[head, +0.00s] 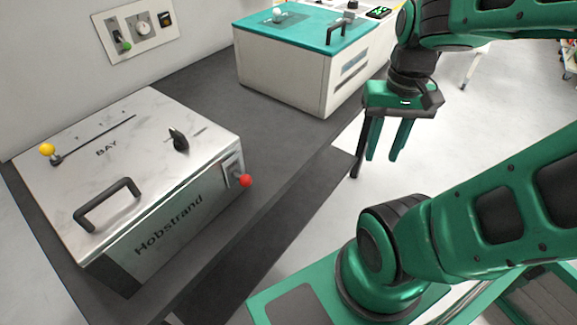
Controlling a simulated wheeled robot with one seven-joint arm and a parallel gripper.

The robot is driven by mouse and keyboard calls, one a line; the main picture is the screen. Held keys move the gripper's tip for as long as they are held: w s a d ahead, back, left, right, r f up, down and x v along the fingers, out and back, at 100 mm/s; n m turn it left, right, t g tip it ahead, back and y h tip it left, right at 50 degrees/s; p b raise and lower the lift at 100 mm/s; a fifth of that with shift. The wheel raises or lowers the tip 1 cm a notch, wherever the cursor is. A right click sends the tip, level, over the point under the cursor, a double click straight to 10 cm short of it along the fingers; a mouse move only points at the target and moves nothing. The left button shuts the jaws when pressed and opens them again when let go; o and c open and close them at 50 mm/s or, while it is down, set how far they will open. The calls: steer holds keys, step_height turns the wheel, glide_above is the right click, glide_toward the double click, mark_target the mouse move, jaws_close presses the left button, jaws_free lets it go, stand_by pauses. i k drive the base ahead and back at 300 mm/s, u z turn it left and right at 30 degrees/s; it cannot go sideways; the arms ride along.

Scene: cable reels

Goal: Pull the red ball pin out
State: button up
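The red ball pin (246,181) sticks out from a small metal plate (232,168) on the right side of the grey metal box marked Hobstrand (180,222). Only its red ball end shows clearly; how deep its shaft sits cannot be told. My gripper (380,158) hangs to the right of the box and higher, pointing down over the floor beyond the bench edge. Its green fingers are apart with nothing visible between them. It is clear of the pin.
The box top carries a yellow ball lever (47,150), a black knob (179,139) and a black handle (106,204). A teal-topped white box (285,72) stands behind on the dark bench (228,112). A wall panel (140,30) is at the back left. Space between gripper and pin looks free.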

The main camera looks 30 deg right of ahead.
mark_target(245, 179)
steer(key=z, duration=0.55)
steer(key=k, duration=1.65)
steer(key=u, duration=1.25)
steer(key=i, duration=1.05)
steer(key=z, duration=0.05)
